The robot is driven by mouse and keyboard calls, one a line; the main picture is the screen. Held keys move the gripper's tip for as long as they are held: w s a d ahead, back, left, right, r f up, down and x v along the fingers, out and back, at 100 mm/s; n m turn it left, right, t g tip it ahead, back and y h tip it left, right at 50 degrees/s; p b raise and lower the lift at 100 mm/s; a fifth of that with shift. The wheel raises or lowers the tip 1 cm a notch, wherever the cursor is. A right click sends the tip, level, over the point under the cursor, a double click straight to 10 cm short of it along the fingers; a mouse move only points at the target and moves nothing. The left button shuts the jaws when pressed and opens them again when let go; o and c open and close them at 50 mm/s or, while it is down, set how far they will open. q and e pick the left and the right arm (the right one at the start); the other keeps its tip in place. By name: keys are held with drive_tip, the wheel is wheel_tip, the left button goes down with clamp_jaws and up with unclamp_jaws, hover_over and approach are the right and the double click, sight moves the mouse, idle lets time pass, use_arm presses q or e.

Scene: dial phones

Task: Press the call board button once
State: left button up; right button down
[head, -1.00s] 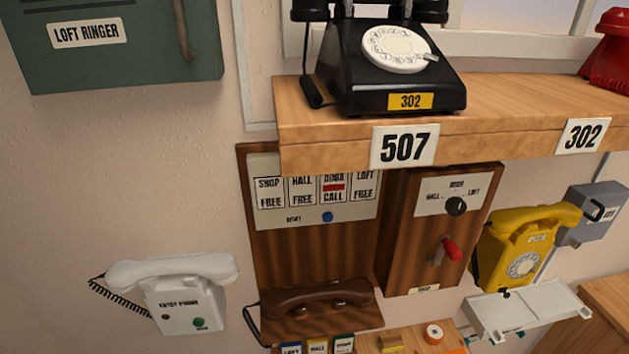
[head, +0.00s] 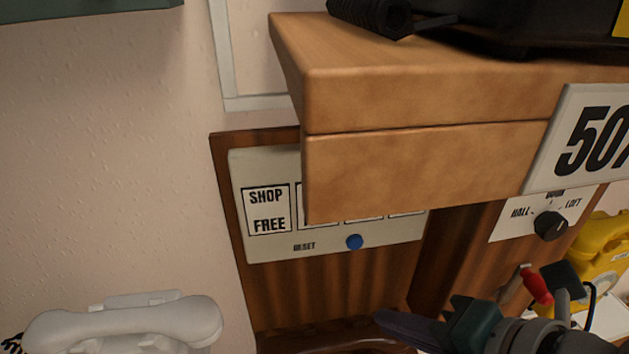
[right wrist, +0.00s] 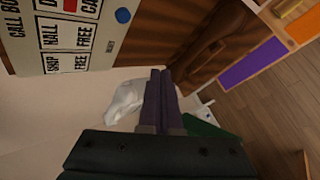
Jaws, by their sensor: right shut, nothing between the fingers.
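The call board (head: 240,220) is a cream panel on a dark wooden back. In the head view its "SHOP FREE" window shows, while the shelf covers most of the other windows. Its blue button (head: 354,241) sits low on the panel, right of the word "RESET". The right wrist view shows the board (right wrist: 92,58) and the blue button (right wrist: 123,14) at the top left. My right gripper (head: 388,323) is shut and empty, below and slightly right of the button, apart from it. Its closed fingers show in the right wrist view (right wrist: 160,78). My left gripper is not in view.
The thick wooden shelf (head: 410,165) juts out above the board. A white phone (head: 130,325) hangs at lower left. A black knob (head: 551,225), a red-handled lever (head: 536,285) and a yellow phone (head: 605,250) are at right. Bare wall lies left of the board.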

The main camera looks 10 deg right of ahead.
sight(355, 242)
drive_tip(key=shift+s, duration=0.1)
drive_tip(key=w+b, duration=0.4)
drive_tip(key=w, duration=0.4)
drive_tip(key=shift+w+a+b, duration=0.15)
drive_tip(key=shift+w+b, duration=0.15)
drive_tip(key=shift+w, duration=0.1)
idle(1.1)
idle(0.8)
drive_tip(key=shift+w, duration=0.1)
